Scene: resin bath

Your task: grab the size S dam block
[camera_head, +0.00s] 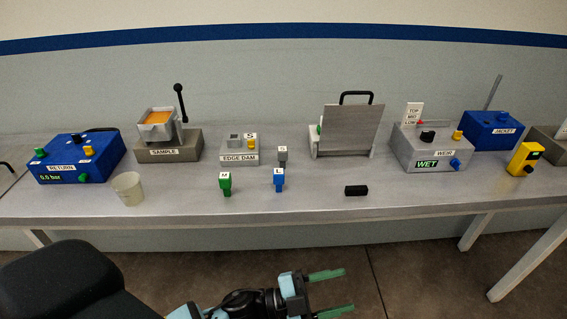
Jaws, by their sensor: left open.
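The green M block (225,184) stands in front and to the left, and the blue L block (279,180) stands right in front of the S block. My left gripper (330,292) has green fingers spread apart with nothing between them. It is low in the view, in front of the bench edge, well away from the S block. My right gripper is not in view.
The bench (320,205) also holds a blue RETURN box (75,158), a cup (128,189), a SAMPLE stand (170,150), a plate with a handle (347,130), a black block (356,190) and a WEIR box (430,148). Bare bench lies right of the L block.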

